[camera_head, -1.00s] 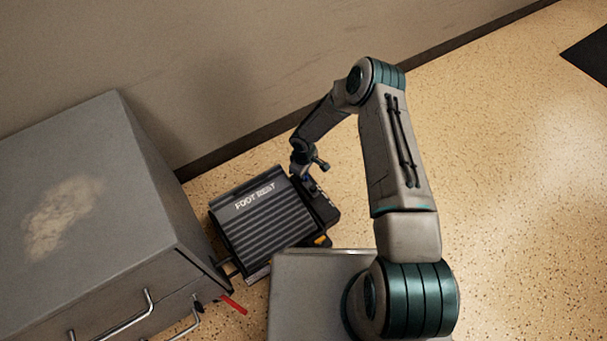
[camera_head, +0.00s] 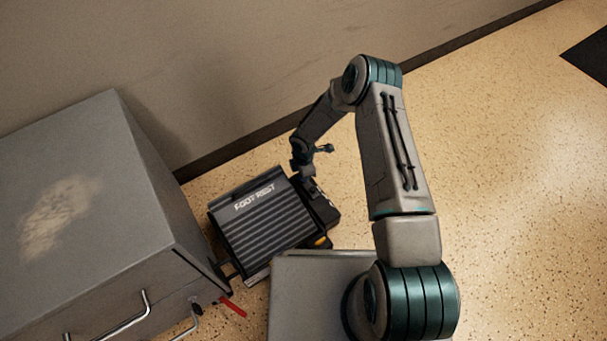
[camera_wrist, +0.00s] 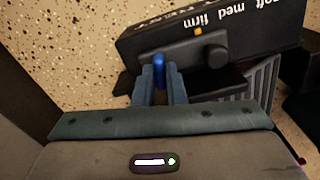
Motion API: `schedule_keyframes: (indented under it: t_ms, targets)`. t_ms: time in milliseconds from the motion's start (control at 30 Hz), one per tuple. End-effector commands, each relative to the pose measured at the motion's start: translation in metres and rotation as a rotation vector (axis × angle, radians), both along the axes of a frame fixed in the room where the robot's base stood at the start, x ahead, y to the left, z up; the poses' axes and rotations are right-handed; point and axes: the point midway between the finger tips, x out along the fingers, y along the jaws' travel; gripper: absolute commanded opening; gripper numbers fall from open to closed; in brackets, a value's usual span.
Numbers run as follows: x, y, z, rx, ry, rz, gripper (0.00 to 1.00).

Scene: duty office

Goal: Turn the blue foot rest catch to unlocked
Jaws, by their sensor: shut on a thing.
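The foot rest (camera_head: 262,222) is a dark ribbed pad marked FOOT REST on the floor. A black side housing runs along its right side. In the wrist view the housing (camera_wrist: 240,28) carries the print "soft med firm", an orange mark and a round dark knob. The blue catch (camera_wrist: 159,68) stands up between my fingertips. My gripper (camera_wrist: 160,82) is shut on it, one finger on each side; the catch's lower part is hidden. In the head view my gripper (camera_head: 311,188) is at the housing's far end, and the catch cannot be made out there.
A grey metal cabinet (camera_head: 90,190) with bar handles stands close to the left of the foot rest. A red tag-like piece (camera_head: 232,307) sticks out near its lower corner. The wall (camera_head: 230,70) is behind. Speckled floor (camera_head: 510,210) is free to the right.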

Motion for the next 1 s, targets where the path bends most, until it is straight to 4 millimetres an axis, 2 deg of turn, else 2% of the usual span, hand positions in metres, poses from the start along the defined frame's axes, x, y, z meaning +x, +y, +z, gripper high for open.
schedule_keyframes:
  t_ms: [400, 1000]
  targets:
    - [0.0006, -0.0001, 0.0003, 0.0, -0.001, 0.214, 0.0]
    - [0.0006, -0.0003, 0.0002, -0.001, -0.001, 0.253, 0.0]
